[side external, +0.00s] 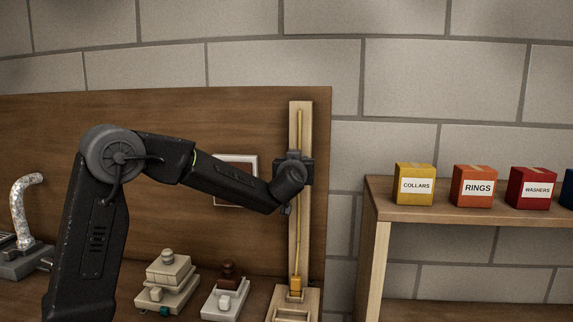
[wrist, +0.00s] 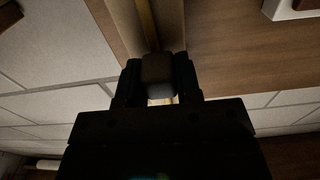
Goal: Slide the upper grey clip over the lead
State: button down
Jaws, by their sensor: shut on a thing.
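The lead is a thin yellow line (side external: 299,228) running up the pale wooden strip (side external: 308,130), which stands upright against the brown board. My gripper (side external: 293,172) is at the strip's upper middle, in front of the lead. In the wrist view my gripper (wrist: 158,98) is shut on a dark grey block, which looks like the grey clip (wrist: 158,70). The lead (wrist: 146,22) shows beyond the clip, in line with it. I cannot tell whether the clip is around the lead or only in front of it. In the side view my gripper hides the clip.
An orange piece (side external: 296,283) sits at the lead's foot. Beige (side external: 167,278) and white (side external: 226,298) stacked fixtures stand on the bench to the left. A shelf (side external: 420,215) with labelled boxes is at the right. A white-framed panel (side external: 236,162) is behind my arm.

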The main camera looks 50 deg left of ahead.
jog(key=shift+w+d, duration=0.25)
jog(key=shift+d, duration=0.05)
jog(key=c, duration=0.8)
grip_release()
jog(key=v, duration=1.4)
jog(key=shift+a, duration=0.1)
